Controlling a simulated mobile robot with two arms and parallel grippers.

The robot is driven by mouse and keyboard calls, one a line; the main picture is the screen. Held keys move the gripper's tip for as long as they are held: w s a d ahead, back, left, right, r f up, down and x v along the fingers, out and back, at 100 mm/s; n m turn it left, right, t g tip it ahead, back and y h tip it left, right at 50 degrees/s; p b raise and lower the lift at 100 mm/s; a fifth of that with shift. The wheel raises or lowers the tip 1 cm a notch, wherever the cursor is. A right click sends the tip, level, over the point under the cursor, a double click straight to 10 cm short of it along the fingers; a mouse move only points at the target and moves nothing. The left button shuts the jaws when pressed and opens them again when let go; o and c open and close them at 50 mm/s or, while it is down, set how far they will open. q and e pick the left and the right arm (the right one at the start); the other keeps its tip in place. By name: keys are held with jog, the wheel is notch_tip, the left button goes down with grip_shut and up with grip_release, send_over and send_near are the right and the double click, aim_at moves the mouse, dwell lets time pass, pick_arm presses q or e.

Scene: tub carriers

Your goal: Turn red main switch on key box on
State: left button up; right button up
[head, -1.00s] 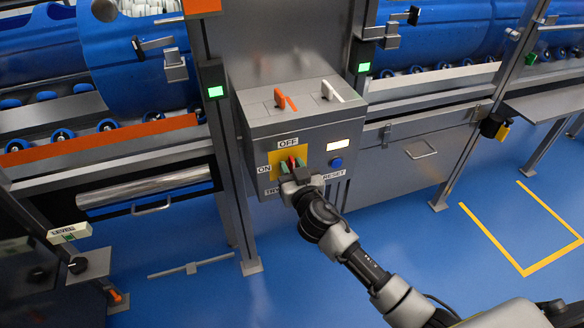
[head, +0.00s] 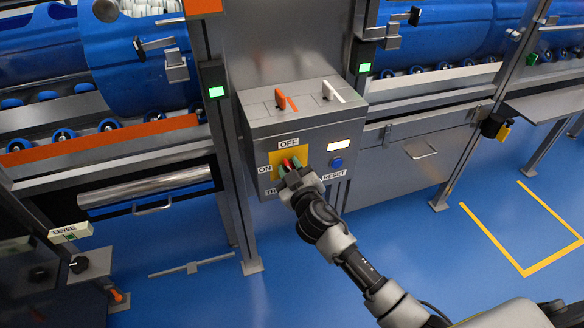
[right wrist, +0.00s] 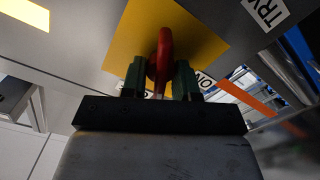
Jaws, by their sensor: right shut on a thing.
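The grey key box (head: 300,130) stands in the middle of the head view, with ON, OFF, TRIP and RESET labels on its front. The red main switch (right wrist: 163,55) sits on a yellow plate (right wrist: 120,40); in the head view the red handle (head: 287,163) shows between the fingers. My right gripper (head: 288,168) is at the switch, its green-tipped fingers (right wrist: 160,80) on either side of the red handle and shut on it. The handle's exact angle between ON and OFF is hard to tell. My left gripper is not in view.
A blue button (head: 337,163) and a lit panel (head: 338,146) are right of the switch. An orange key (head: 281,99) and a white key (head: 328,91) stand on the box top. Blue tubs (head: 140,60) lie on rollers behind.

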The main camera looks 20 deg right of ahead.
jog(key=n, duration=0.4)
jog(key=shift+a+f+n, duration=0.1)
jog(key=shift+a+n, duration=0.05)
jog(key=shift+n, duration=0.15)
jog(key=n+p, duration=0.1)
jog(key=n, duration=0.3)
jog(key=shift+f, duration=0.15)
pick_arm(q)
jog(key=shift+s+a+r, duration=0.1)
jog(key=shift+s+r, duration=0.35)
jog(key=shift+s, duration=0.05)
pick_arm(e)
jog(key=shift+a+f+n, duration=0.1)
jog(key=shift+f+n, duration=0.05)
jog(key=shift+n, duration=1.75)
jog(key=o, duration=0.8)
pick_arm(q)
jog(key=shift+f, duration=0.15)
pick_arm(e)
jog(key=s, duration=1)
jog(key=shift+s+d, duration=0.2)
jog(key=shift+s, duration=0.2)
